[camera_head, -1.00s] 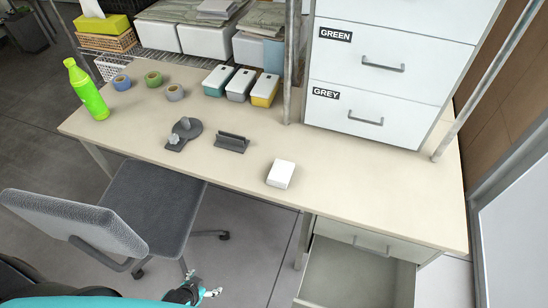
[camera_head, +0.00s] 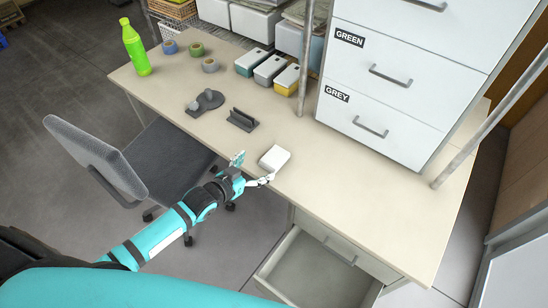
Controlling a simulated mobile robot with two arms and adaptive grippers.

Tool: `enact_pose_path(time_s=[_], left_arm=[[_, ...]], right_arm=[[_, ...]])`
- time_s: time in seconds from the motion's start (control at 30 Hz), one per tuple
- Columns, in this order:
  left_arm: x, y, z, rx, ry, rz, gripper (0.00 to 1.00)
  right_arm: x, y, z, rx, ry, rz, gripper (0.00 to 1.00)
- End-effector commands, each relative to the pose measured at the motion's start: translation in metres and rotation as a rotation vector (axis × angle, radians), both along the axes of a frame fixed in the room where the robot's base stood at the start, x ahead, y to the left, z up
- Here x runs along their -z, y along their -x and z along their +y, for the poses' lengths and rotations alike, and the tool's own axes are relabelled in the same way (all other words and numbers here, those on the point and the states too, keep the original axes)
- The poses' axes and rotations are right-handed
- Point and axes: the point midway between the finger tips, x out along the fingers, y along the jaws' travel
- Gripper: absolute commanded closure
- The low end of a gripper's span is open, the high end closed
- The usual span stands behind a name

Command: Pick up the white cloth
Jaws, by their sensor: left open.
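The white cloth (camera_head: 275,158) lies as a small folded white block near the front edge of the desk. My left gripper (camera_head: 256,171) is at the desk's front edge, just left of and in front of the cloth. Its fingers are spread, with one tip close to the cloth's near corner. I cannot tell whether that tip touches the cloth. Nothing shows between the fingers. My right gripper is not in view.
An open drawer (camera_head: 299,262) sticks out below the desk (camera_head: 345,190). A dark grey holder (camera_head: 242,120), a grey stand (camera_head: 205,101), tape rolls and a green bottle (camera_head: 136,48) stand on the left. A grey chair (camera_head: 160,155) is near my arm. The desk right of the cloth is clear.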

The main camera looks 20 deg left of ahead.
Motion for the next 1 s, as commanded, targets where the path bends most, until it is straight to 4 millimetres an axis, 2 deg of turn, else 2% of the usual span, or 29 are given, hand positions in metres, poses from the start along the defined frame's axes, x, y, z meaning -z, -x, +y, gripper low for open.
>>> enact_pose_path(time_s=[0.1, 0.37, 0.63, 0.97, 1.0], left_arm=[[0.007, -0.018, -0.006, -0.001, 0.001, 0.000, 0.11], [0.012, -0.034, -0.014, 0.000, 0.002, -0.002, 0.11], [0.024, -0.067, -0.031, 0.000, 0.000, -0.001, 0.11], [0.027, -0.073, -0.033, 0.000, -0.001, 0.001, 0.11], [0.027, -0.073, -0.033, 0.000, -0.001, 0.001, 0.16]], right_arm=[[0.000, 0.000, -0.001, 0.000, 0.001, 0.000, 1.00], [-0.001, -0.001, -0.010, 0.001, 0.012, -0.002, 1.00], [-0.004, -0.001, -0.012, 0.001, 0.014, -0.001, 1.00], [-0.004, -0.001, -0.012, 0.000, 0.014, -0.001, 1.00], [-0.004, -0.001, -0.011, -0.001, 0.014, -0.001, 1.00]])
